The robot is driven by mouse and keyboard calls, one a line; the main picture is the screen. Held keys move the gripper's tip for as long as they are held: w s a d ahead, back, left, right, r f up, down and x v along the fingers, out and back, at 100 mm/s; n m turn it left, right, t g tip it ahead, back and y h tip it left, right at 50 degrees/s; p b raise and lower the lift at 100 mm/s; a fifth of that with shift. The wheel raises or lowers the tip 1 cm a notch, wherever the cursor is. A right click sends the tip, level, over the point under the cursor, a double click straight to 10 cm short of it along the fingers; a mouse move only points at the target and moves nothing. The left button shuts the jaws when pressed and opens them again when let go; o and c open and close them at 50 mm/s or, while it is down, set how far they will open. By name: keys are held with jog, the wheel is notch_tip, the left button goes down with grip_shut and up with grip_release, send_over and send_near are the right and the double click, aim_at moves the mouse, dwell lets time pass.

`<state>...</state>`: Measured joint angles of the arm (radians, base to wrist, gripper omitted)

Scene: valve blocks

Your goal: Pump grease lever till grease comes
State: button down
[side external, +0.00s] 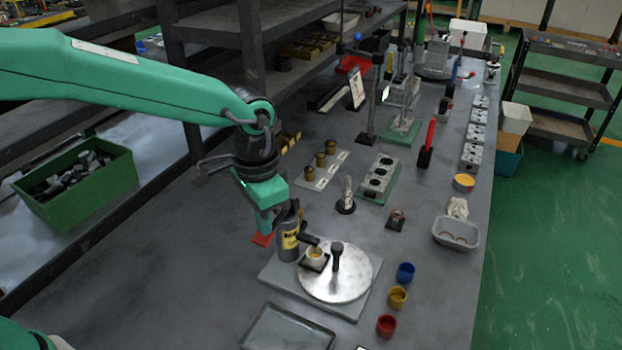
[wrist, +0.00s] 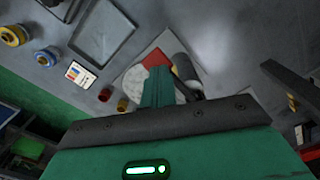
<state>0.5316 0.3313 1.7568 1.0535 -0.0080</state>
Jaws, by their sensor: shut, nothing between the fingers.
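The grease pump (side external: 289,240) is a dark upright cylinder with a yellow label, standing on a grey base plate (side external: 280,273). Its red lever end (side external: 262,240) sticks out to the left. It also shows in the wrist view as a red patch (wrist: 155,58) just beyond the fingertips. My green gripper (side external: 266,226) is shut and empty, pointing down just above the lever. I cannot tell whether it touches it. A small pale-yellow cup (side external: 315,254) sits under the spout, on the round metal disc (side external: 350,272). I cannot tell whether grease is in it.
A dark knob post (side external: 337,256) stands on the disc. Blue (side external: 405,272), yellow (side external: 397,297) and red (side external: 386,326) cups stand to the right. A shallow grey tray (side external: 288,328) lies in front. The bench left of the pump is clear.

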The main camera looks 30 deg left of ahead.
jog(key=shift+r, duration=2.3)
jog(key=shift+a, duration=0.1)
jog(key=shift+a+r, duration=0.2)
jog(key=s+a+r+n+t, duration=0.1)
jog(key=s+a+r+n, duration=0.15)
jog(key=a, duration=0.45)
jog(key=s+a+r+n+t, duration=0.1)
jog(key=s+a+r+t, duration=0.1)
jog(key=s+a+r, duration=0.3)
jog(key=s+a+f+n+t, duration=0.2)
jog(key=s+a+f, duration=0.1)
jog(key=s+a, duration=0.5)
jog(key=shift+s+a+f+t, duration=0.2)
jog(key=shift+s+a+t, duration=0.15)
jog(key=shift+a, duration=0.7)
